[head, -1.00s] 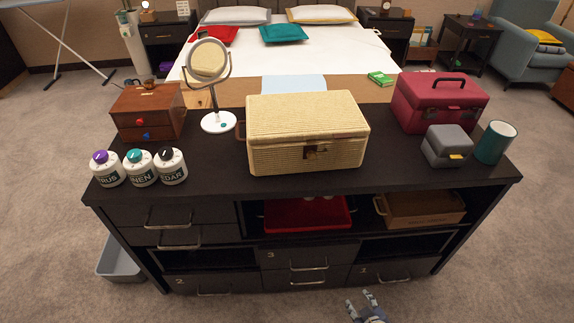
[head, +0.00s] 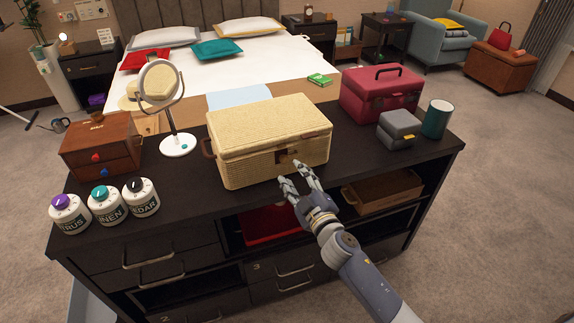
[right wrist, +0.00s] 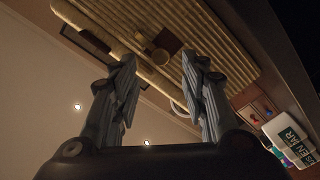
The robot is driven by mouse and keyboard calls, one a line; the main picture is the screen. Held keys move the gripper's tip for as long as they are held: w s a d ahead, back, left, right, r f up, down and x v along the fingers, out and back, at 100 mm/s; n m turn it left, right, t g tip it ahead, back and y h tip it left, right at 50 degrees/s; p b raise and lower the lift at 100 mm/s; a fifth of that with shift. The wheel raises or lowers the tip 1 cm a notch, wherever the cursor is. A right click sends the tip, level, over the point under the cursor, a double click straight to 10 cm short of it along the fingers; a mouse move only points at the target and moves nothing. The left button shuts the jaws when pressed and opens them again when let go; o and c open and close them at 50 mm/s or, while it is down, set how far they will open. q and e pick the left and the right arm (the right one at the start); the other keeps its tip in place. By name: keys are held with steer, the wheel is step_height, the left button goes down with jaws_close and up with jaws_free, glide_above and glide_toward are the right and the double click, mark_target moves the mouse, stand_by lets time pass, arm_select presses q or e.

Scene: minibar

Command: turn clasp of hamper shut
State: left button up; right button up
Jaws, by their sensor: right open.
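The hamper (head: 262,150) is a cream woven box with its lid down, on the dark dresser top. Its clasp (head: 286,158), a small brown and brass piece, is on the front face below the lid. In the right wrist view the clasp (right wrist: 160,48) shows ahead, between and beyond the fingertips. My right gripper (head: 299,178) is open and empty, just in front of the clasp and a little below it. Its fingers (right wrist: 162,85) are apart in the right wrist view, and a gap to the hamper shows. My left gripper is not in view.
On the dresser (head: 180,205) stand a wooden box (head: 99,147), a mirror (head: 174,143), several labelled bottles (head: 107,206), a crimson case (head: 381,92), a grey box (head: 397,130) and a teal cup (head: 436,119). A red tray (head: 268,226) and a wooden tray (head: 384,187) sit in open shelves below.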

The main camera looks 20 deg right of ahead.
mark_target(285, 161)
steer(key=shift+w+a, duration=0.15)
steer(key=shift+w, duration=1.2)
steer(key=shift+w+a, duration=0.15)
steer(key=shift+w, duration=1.2)
jaws_close()
